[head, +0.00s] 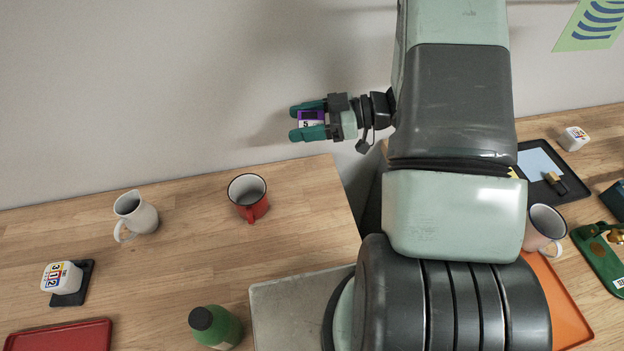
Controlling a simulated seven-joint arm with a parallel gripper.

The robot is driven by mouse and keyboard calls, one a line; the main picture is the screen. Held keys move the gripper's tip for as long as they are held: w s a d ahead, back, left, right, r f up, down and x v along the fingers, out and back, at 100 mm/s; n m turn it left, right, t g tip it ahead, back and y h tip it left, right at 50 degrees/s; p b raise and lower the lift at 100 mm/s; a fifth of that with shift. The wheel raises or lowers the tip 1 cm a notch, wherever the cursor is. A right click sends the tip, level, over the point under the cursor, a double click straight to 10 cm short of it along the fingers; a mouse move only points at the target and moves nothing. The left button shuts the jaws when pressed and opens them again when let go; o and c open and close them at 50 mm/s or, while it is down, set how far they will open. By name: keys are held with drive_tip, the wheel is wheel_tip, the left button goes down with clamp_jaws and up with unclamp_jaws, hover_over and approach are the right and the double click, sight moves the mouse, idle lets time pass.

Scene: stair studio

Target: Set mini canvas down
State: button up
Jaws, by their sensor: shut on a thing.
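My gripper (297,122) is in the air near the wall, beyond the back right of the left wooden table. Its two green fingers point left and are shut on a small purple, dark and white item (311,117), which appears to be the mini canvas. A black letter or mark shows on its white part. The fingers and gripper body hide some of it.
The left table (180,255) holds a red mug (248,196), white pitcher (134,214), white block (62,278) on a dark coaster, green bottle (215,327) and red tray (60,338). Bare wood lies between them. The right table holds a black tray (575,190) and mug (543,228).

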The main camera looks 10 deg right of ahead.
sight(305, 181)
wheel_tip(305, 181, down, 18)
drive_tip(key=shift+r, duration=0.2)
idle(0.5)
drive_tip(key=shift+f, duration=0.2)
drive_tip(key=o, duration=1)
drive_tip(key=shift+o, duration=0.2)
drive_tip(key=v, duration=0.7)
drive_tip(key=shift+d+r, duration=0.1)
drive_tip(key=shift+d, duration=0.1)
